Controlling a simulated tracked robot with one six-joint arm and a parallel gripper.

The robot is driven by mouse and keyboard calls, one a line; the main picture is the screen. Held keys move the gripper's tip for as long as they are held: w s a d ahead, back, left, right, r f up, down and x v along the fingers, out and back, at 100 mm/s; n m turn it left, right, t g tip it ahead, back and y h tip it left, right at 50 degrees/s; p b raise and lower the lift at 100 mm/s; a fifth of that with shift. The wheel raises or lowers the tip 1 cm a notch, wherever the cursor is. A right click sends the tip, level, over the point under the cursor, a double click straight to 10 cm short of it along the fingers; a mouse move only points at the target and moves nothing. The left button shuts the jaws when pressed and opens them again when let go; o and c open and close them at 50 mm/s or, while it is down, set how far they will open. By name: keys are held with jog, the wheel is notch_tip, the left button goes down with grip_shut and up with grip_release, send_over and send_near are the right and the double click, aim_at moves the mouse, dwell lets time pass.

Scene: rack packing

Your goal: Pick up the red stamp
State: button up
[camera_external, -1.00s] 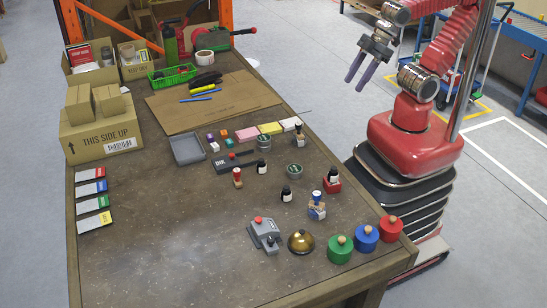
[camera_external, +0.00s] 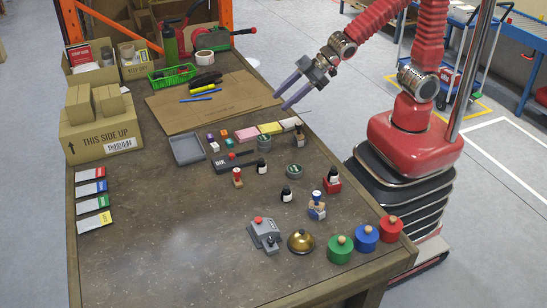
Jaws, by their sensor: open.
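A dark-topped item with a red base (camera_external: 332,180) stands near the right edge. My gripper (camera_external: 283,98) is open and empty, with its two purple-grey fingers pointing down and left. It hangs by the table's right back edge, above and to the right of the stamp and well apart from it.
A grey tray (camera_external: 187,149) lies to the left. A bell (camera_external: 301,241) and round coloured weights (camera_external: 340,249) line the front right. The table's left front is clear.

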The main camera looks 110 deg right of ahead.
jog(key=w+f+n+t+y, duration=0.1)
jog(key=w+f+t+y, duration=0.1)
jog(key=w+f, duration=0.65)
jog(key=n+y, duration=0.2)
jog(key=y, duration=0.1)
send_near(240, 170)
jog(key=shift+w+d+f+t, duration=0.3)
jog(key=shift+w+d+f, duration=0.05)
jog(key=shift+d, duration=0.3)
jog(key=shift+a+f+y, duration=0.25)
jog(key=shift+f+y, duration=0.15)
jog(key=shift+f, duration=0.1)
jog(key=shift+w, duration=0.15)
jog(key=shift+x, duration=4.2)
jog(key=shift+x, duration=2.6)
jog(key=shift+d, duration=0.1)
